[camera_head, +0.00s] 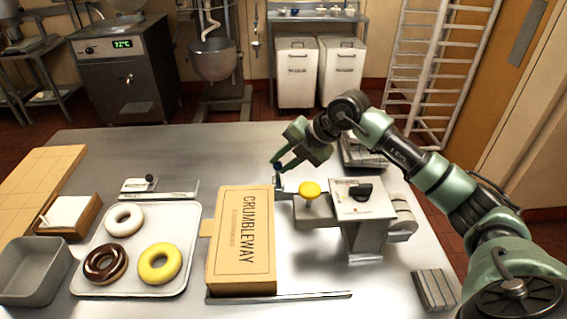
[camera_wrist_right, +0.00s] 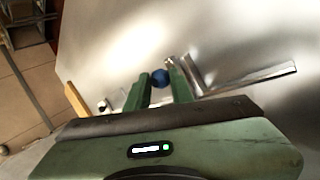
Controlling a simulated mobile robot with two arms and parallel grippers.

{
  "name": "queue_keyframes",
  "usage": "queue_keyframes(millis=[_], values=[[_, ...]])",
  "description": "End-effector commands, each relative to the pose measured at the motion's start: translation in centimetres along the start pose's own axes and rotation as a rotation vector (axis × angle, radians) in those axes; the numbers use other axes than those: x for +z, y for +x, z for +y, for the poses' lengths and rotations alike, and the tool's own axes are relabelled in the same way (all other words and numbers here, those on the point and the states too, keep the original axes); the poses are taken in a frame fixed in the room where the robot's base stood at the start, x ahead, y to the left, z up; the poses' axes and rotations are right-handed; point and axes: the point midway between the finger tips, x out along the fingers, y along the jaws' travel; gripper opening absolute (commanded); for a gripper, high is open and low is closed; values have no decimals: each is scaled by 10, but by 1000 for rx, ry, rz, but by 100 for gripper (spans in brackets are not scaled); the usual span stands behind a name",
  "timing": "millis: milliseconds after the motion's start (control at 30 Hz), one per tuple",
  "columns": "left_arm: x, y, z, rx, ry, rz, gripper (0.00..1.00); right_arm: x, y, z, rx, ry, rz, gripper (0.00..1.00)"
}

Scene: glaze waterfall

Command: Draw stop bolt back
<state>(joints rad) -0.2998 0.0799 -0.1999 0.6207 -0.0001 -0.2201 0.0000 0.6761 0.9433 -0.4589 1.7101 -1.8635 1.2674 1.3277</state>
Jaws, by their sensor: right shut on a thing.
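My right gripper (camera_head: 279,166) reaches from the right over the far-left end of the metal machine (camera_head: 365,206). Its green fingers are shut on a small dark-blue knob, seen between the fingertips in the right wrist view (camera_wrist_right: 161,77). I take this knob to be the end of the stop bolt; the bolt's shaft is mostly hidden. An upright metal bracket (camera_head: 279,183) stands just below the fingertips. My left gripper is not in view.
A yellow round piece (camera_head: 309,190) and a black knob (camera_head: 361,192) sit on the machine. A CRUMBLEWAY box (camera_head: 243,240) stands to its left. Further left is a tray (camera_head: 180,285) with three doughnuts. Bare tabletop lies behind the box.

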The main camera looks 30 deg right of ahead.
Motion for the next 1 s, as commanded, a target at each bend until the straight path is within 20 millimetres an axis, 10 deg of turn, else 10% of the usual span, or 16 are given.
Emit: queue_keyframes(millis=[33,67,133,533,1000], values=[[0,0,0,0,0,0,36,3,-2,2,5,0,-9,0],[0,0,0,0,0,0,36,3,-2,2,6,0,-9,28],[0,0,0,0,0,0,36,3,-2,2,6,0,-9,45],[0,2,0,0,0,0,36,3,-8,1,5,-1,-8,45],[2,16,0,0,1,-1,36,3,-74,0,4,0,-7,45]])
